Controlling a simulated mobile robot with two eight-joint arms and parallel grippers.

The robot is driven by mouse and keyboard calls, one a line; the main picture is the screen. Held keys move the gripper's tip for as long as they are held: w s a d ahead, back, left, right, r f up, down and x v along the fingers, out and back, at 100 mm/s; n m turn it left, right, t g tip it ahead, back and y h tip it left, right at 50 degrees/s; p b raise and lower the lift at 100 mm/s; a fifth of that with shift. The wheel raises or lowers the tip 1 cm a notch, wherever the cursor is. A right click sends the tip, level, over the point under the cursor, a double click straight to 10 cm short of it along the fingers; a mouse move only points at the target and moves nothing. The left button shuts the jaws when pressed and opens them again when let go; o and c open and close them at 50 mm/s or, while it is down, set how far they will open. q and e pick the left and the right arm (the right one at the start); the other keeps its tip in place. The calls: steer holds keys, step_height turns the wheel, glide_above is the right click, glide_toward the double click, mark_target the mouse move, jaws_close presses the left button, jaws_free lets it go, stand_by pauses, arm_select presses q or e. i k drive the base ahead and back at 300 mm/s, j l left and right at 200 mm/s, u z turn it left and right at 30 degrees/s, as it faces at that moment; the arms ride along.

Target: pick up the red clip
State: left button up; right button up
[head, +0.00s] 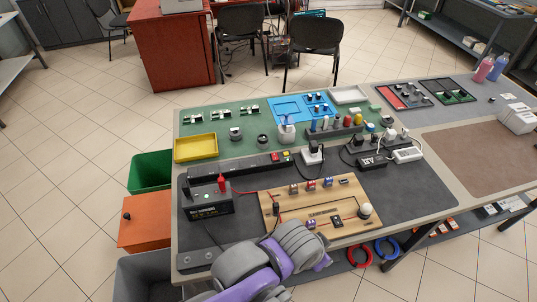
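The red clip (221,182) stands upright on top of a black battery-like box (207,201) at the left of the near work mat. A red cable runs from near it to the right, toward the wooden board. One of my arms, grey and purple, comes up from the bottom of the head view and covers the near edge of the table. It is apart from the clip. I make out no gripper fingers on it. Neither gripper can be seen, and nothing visible touches the clip.
A wooden board (334,208) with small parts lies right of the box. A long black power strip (238,168) lies behind it. A yellow tray (195,147) stands at the back left. Green (151,171) and orange (145,232) bins stand left of the table. The dark mat right of the board is clear.

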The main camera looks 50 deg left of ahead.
mark_target(220, 180)
steer(key=u, duration=2.45)
